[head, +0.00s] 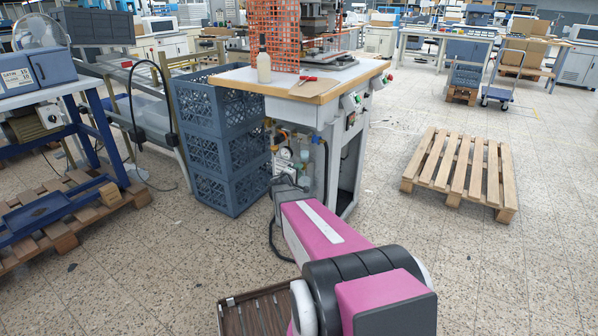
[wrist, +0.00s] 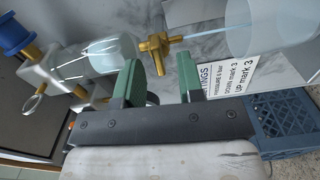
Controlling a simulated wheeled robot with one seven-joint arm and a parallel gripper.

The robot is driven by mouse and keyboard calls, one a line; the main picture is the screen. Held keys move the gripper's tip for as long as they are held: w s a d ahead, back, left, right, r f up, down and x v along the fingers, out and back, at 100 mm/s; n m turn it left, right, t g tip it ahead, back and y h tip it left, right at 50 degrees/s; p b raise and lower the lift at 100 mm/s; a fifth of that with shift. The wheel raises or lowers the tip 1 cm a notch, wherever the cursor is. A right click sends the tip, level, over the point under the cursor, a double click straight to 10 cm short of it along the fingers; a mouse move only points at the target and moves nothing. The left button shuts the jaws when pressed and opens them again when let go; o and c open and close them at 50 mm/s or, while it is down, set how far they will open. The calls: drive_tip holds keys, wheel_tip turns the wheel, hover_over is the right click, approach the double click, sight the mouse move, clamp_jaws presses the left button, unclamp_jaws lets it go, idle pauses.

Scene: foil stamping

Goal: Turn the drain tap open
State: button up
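The brass drain tap (wrist: 155,52) shows in the wrist view between two clear bowls. A thin pale tube leads from it towards the right bowl (wrist: 272,28). My gripper (wrist: 160,76) is open, with its two green fingers apart and nothing held between them. The tap is just beyond the fingertips, closer to the left finger. I cannot tell whether it touches that finger. In the head view, my arm reaches to the fittings under the stamping bench, and the tap cannot be made out there.
A printed label (wrist: 226,82) is behind the right finger. Stacked blue crates (head: 215,130) stand left of the bench (head: 305,90). Open floor lies towards the pallet (head: 462,170).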

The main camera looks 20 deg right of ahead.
drive_tip(key=v, duration=1)
drive_tip(key=s+a+f+m+g+y, duration=0.15)
drive_tip(key=s+m+g+y, duration=0.6)
drive_tip(key=s, duration=0.85)
drive_tip(key=s+a+g+y, duration=0.3)
drive_tip(key=s+a+y, duration=0.3)
drive_tip(key=s+a, duration=0.4)
drive_tip(key=shift+s+a+r+n+y, duration=0.35)
drive_tip(key=shift+a+r, duration=0.15)
drive_tip(key=shift+a, duration=0.45)
